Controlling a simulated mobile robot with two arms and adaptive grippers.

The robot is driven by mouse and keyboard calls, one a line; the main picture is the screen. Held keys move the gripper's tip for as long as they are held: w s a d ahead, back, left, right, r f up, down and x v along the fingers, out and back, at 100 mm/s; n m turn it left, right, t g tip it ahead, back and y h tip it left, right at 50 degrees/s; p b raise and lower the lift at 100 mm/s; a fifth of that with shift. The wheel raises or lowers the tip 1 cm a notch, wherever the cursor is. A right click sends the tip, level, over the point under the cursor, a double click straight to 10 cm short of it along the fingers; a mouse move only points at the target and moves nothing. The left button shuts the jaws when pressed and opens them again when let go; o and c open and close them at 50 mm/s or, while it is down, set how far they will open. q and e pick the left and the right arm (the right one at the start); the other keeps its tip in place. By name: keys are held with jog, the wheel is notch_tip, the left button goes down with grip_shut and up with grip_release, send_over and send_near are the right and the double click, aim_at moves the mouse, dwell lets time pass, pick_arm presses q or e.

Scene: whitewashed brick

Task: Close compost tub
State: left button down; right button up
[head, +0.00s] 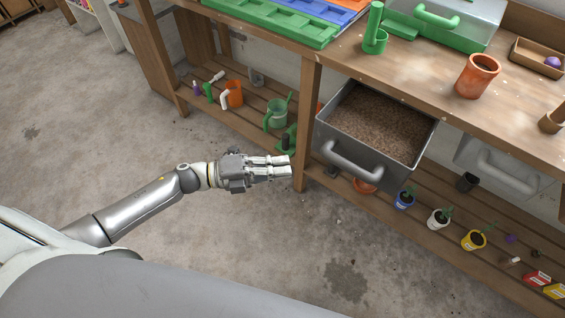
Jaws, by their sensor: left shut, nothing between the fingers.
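The compost tub (405,166) is a grey drawer-like bin that hangs under the wooden bench and is pulled out towards me. Brown compost fills it, and a curved grey handle (352,166) sits on its front. My left gripper (289,167) comes in from the left and is shut and empty. In the picture it is to the left of the tub's handle, apart from it, in front of the bench leg. My right gripper is not in view.
The wooden bench (428,85) carries seed trays (272,22), a green-based clear box (445,25) and a terracotta pot (477,76). A lower shelf holds watering cans (277,113) and several small potted plants. A second grey bin (497,165) hangs at right. The concrete floor is open.

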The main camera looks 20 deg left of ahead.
pick_arm(q)
send_near(339, 149)
jog(key=s+d, duration=0.2)
jog(key=d, duration=0.1)
jog(key=w, duration=0.2)
jog(key=w+d+b, duration=0.1)
jog(key=shift+w+f, duration=0.15)
jog(key=shift+w, duration=0.25)
jog(key=shift+w+d, duration=0.1)
